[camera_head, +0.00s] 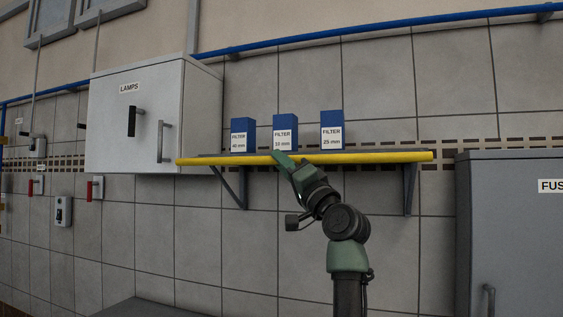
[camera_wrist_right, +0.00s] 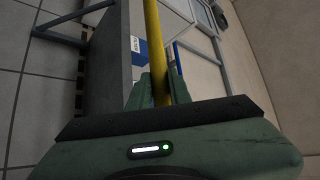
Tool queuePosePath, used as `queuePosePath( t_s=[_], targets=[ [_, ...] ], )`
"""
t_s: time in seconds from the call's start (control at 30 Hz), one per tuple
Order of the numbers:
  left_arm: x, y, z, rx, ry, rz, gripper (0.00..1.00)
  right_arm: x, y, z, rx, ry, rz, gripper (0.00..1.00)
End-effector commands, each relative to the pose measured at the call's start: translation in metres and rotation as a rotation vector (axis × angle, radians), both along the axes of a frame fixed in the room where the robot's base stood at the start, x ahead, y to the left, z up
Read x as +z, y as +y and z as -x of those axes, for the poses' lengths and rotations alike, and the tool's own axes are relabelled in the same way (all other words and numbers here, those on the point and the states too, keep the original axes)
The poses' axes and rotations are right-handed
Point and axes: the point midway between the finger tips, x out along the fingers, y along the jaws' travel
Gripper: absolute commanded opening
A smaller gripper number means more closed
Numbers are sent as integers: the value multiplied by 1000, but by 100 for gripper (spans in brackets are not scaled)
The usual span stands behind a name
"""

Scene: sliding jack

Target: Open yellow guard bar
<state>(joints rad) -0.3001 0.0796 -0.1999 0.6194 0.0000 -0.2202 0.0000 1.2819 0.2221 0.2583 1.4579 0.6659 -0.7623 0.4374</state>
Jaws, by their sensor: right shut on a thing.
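The yellow guard bar (camera_head: 380,157) runs level along the front edge of a grey wall shelf (camera_head: 215,155). In front of the shelf, my right gripper (camera_head: 279,158) is shut on the bar near its middle. The right wrist view also shows the yellow bar (camera_wrist_right: 153,45) passing between the green fingers of my gripper (camera_wrist_right: 155,90). Three blue filter boxes stand on the shelf behind the bar: FILTER 40 mm (camera_head: 242,134), FILTER 10 mm (camera_head: 285,131) and FILTER 25 mm (camera_head: 332,130). The middle label is small and partly hard to read. My left gripper is not in view.
A white LAMPS cabinet (camera_head: 130,110) with a black handle hangs left of the shelf, close to the bar's left end. A grey cabinet (camera_head: 510,230) stands at the right. Shelf brackets (camera_head: 410,190) stick out below. Small switch boxes (camera_head: 63,211) are on the left wall.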

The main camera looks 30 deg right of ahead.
Motion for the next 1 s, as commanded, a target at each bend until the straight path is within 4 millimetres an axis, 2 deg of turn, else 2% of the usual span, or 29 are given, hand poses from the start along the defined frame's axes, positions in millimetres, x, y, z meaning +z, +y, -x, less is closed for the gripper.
queuePosePath(
  t_s=[0.63, 0.67, 0.7, 0.73, 1.0],
  targets=[
    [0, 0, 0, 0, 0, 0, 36, -3, -4, -2, -5, 7, -7, 0],
    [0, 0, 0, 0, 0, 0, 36, -3, -4, -2, -5, 7, -7, 25],
    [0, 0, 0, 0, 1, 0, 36, -3, -4, -2, -5, 7, -7, 36],
    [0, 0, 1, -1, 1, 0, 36, -3, -4, -2, -5, 6, -6, 41],
    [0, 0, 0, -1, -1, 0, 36, -1, -2, -1, -3, 3, -3, 41]
  ],
)
